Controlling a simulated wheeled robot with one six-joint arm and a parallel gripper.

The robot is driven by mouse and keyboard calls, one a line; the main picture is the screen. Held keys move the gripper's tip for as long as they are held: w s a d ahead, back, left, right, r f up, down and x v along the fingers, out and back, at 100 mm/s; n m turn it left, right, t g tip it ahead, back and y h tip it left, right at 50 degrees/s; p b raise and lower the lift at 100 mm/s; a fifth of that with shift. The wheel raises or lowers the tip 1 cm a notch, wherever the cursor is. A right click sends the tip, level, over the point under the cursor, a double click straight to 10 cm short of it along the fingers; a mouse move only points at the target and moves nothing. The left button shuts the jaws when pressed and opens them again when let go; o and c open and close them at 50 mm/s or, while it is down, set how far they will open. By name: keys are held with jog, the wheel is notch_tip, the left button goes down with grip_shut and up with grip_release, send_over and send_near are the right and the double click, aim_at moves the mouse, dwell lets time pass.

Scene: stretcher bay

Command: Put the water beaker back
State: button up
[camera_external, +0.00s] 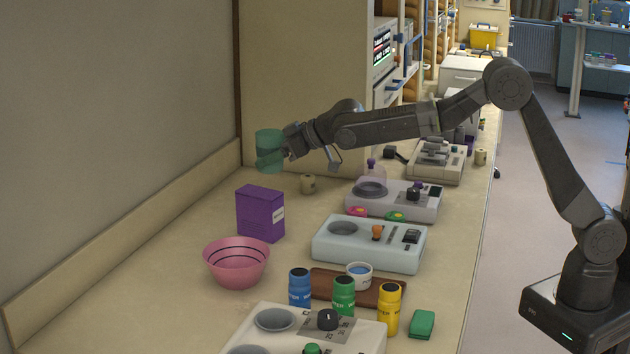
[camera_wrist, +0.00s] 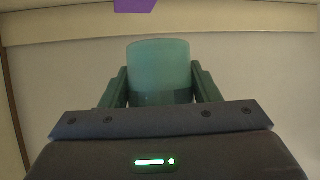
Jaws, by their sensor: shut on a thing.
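My gripper (camera_external: 284,147) is shut on a green translucent beaker (camera_external: 268,142) and holds it in the air above the back part of the counter. In the wrist view the beaker (camera_wrist: 158,62) stands between the two fingers of my gripper (camera_wrist: 160,92). Its lower part is hidden by the gripper body. I cannot tell whether there is water in it. A small white cup with blue contents (camera_external: 359,273) stands at the brown board (camera_external: 325,283) near the front.
A purple box (camera_external: 260,213) and a pink bowl (camera_external: 236,263) stand on the left. Pale devices (camera_external: 368,246) line the right side, with blue, green and yellow bottles (camera_external: 389,308) in front. The counter's left strip is clear.

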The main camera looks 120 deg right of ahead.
jog(key=s+d+f+m+g+h+p, duration=0.1)
jog(key=s+d+f, duration=0.35)
jog(key=d, duration=0.35)
jog(key=s+d+f+m+g+h, duration=0.1)
jog(key=s+d+f+m, duration=0.1)
jog(key=s+d+f, duration=0.4)
jog(key=f+b, duration=0.2)
jog(key=b, duration=0.1)
jog(key=f+b, duration=0.3)
jog(key=w+d+f+b, duration=0.1)
jog(key=f+b, duration=0.2)
jog(key=shift+d, duration=0.1)
jog(key=shift+f+b, duration=0.15)
jog(key=shift+b, duration=0.15)
jog(key=o, duration=1.1)
jog(key=shift+c, duration=0.2)
